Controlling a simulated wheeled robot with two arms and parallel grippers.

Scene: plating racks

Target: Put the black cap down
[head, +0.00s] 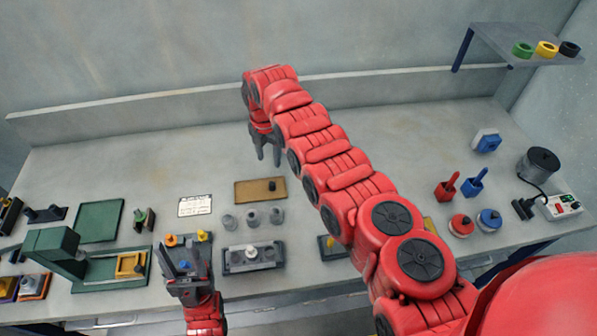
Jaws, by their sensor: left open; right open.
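A small black cap (272,185) stands on a brown rectangular mat (246,193) near the middle of the table. My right gripper (267,158) is open and empty. It points down above and behind the cap in the picture, apart from it. My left gripper (180,262) is open near the table's front edge. An orange piece and a yellow piece show just beyond its fingers, and I cannot tell how far they are from it.
Several grey cylinders (252,218) stand before the mat, with a grey fixture (253,257) nearer. A white card (195,206) lies left. A shelf (500,45) at right holds green, yellow and black rings. The table's back is clear; my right arm hides part of its middle.

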